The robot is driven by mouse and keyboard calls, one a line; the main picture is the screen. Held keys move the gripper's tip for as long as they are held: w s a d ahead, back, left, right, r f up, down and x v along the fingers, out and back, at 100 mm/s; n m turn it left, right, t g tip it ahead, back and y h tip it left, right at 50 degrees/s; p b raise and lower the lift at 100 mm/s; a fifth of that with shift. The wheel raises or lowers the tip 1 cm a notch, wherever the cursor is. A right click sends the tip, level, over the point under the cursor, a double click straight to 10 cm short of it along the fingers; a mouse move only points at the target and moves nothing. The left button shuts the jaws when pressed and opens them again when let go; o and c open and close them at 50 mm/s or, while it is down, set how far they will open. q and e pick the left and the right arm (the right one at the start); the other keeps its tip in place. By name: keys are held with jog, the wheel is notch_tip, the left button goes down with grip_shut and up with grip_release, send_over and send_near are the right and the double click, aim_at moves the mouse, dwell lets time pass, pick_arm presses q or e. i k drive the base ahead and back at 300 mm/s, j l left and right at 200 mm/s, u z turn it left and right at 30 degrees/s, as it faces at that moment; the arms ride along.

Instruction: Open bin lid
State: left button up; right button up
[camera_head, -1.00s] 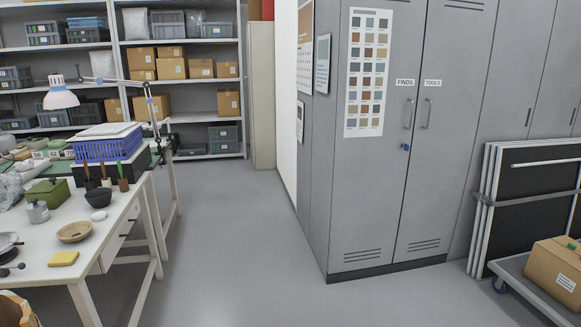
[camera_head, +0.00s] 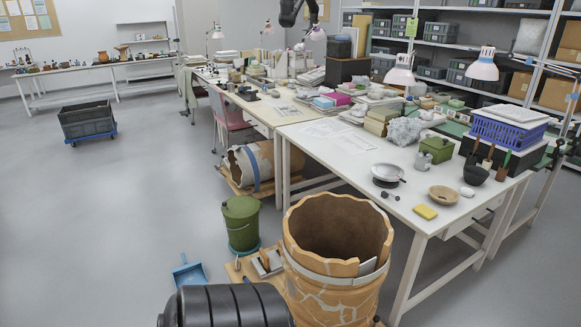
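A green bin (camera_head: 241,228) stands upright on the floor left of the large patched clay jar, in the lower middle of the view. Its darker green lid (camera_head: 240,206) appears shut on top; the bin's inside is hidden. The bin is small in the picture, and fine details of the lid cannot be made out.
The large jar (camera_head: 335,265) stands right of the bin. Another jar (camera_head: 253,165) lies behind it. A blue dustpan (camera_head: 190,272) and a black ribbed cylinder (camera_head: 226,306) are in front. A wheeled grey crate (camera_head: 87,120) stands far left. The left floor is clear.

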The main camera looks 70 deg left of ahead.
aim_at(241, 207)
jog(key=u, duration=2.75)
jog(key=i+j+z, duration=0.15)
jog(key=i, duration=0.3)
jog(key=i+j+z, duration=0.2)
jog(key=i+j, duration=0.2)
